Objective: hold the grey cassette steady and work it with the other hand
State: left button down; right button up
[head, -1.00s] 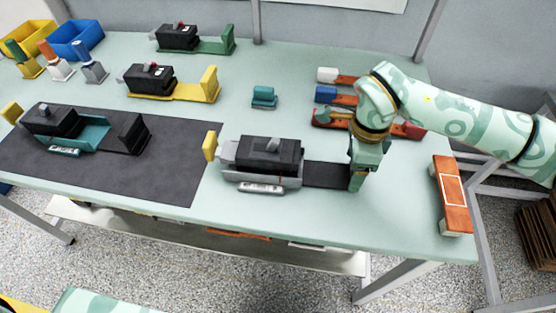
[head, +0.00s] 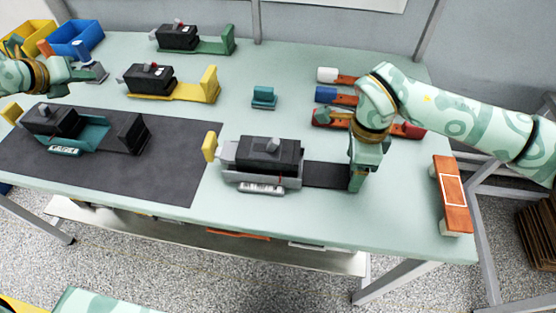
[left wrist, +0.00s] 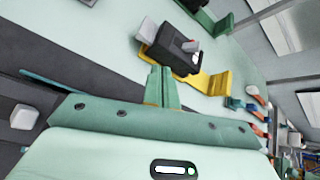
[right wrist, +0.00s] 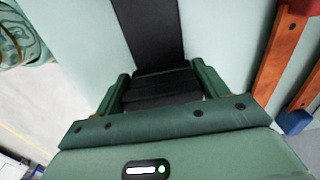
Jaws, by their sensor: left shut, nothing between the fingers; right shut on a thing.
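The grey cassette (head: 230,172) lies near the front of the table, with a black breaker block (head: 265,153) seated in it and a yellow tab (head: 210,146) at its left end. A dark flat strip (head: 325,174) runs right from it. My right gripper (head: 360,181) points down at the strip's right end. In the right wrist view it is shut on a black stepped block (right wrist: 160,88); the gripper hides this block in the head view. My left gripper (head: 92,75) is shut and empty above the back left of the table; its closed fingers (left wrist: 161,88) show in the left wrist view, apart from the cassette.
A teal cassette (head: 95,135) lies on a dark mat (head: 165,175) at left. Yellow (head: 195,92) and green (head: 215,46) cassettes stand further back. A small teal block (head: 264,97) stands centrally.

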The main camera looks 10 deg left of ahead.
pick_arm(q)
jog(key=d+f+m+g+h, duration=0.2)
jog(key=d+m+g+h, duration=0.25)
jog(key=d+m, duration=1.15)
jog(key=s+d+m+g, duration=0.1)
jog(key=s+d+m, duration=0.1)
jog(key=d, duration=0.3)
jog(key=s+d+r+m+g, duration=0.1)
jog(key=s+d+g, duration=0.1)
jog(key=s+d, duration=0.2)
jog(key=s+d+m+g, duration=0.2)
jog(key=s+d, duration=0.1)
jog(key=d, duration=0.5)
jog(key=shift+s+d+r+m+g+y, duration=0.15)
jog(key=shift+r+m+g+y, duration=0.1)
jog(key=shift+m+y, duration=0.1)
jog(key=shift+s+d+f, duration=0.1)
jog(key=shift+d+f, duration=0.05)
jog(key=x, duration=0.4)
jog(key=s+x, duration=0.1)
jog(key=shift+d+f, duration=0.1)
jog(key=shift+f, duration=0.3)
jog(key=shift+w+d+f, duration=0.2)
jog(key=shift+w+f, duration=0.1)
jog(key=shift+f, duration=0.15)
jog(key=shift+w+d+f, duration=0.2)
jog(key=shift+w+f, duration=0.05)
jog(key=shift+f, duration=0.15)
jog(key=shift+s, duration=0.1)
jog(key=shift+r, duration=0.15)
